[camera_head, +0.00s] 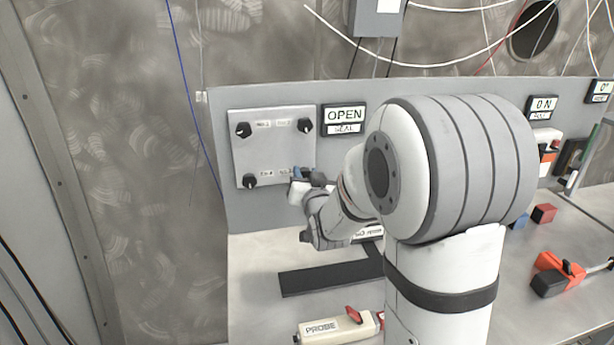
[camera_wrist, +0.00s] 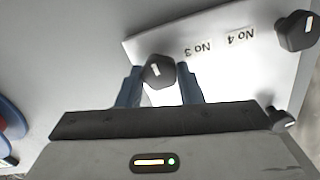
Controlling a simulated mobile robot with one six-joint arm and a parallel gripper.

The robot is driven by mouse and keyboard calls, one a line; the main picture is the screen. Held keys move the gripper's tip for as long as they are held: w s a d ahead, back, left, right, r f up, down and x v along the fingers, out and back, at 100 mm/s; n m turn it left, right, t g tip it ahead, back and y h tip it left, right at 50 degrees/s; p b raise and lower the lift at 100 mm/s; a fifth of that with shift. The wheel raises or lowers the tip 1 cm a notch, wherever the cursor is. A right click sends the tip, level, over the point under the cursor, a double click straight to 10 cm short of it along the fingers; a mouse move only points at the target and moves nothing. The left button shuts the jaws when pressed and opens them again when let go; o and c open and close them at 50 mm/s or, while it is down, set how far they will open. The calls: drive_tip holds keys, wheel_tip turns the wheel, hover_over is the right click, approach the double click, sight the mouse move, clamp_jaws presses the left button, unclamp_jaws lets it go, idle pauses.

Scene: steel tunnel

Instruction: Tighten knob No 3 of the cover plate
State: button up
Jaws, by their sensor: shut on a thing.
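The cover plate (camera_head: 275,145) is a light grey square on the upright panel, with a black knob at each visible corner. Knob No 3 (camera_wrist: 158,71) is black with a white mark and sits between the blue fingers in the wrist view, beside the label "No 3". My gripper (camera_wrist: 160,88) is shut on it. In the head view my gripper (camera_head: 302,174) is at the plate's lower right corner and hides that knob. Knob No 4 (camera_wrist: 297,30) is at the right in the wrist view and at the plate's lower left (camera_head: 250,181) in the head view.
An "OPEN / SEAL" sign (camera_head: 344,118) is right of the plate. On the bench are a black strip (camera_head: 318,282), a "PROBE" case (camera_head: 338,327), a red and black tool (camera_head: 556,275) and small red (camera_head: 544,213) and blue blocks. My arm hides the middle of the panel.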

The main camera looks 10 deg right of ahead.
drive_tip(key=shift+f+m+b, duration=0.15)
drive_tip(key=shift+m+b, duration=0.15)
drive_tip(key=shift+b, duration=0.25)
drive_tip(key=shift+d+f+m+b, duration=0.1)
drive_tip(key=shift+m+b, duration=4)
drive_tip(key=shift+b, duration=0.65)
drive_tip(key=shift+d+f+m+b, duration=0.1)
drive_tip(key=shift+m+b, duration=4)
drive_tip(key=shift+b, duration=0.6)
drive_tip(key=o, duration=1)
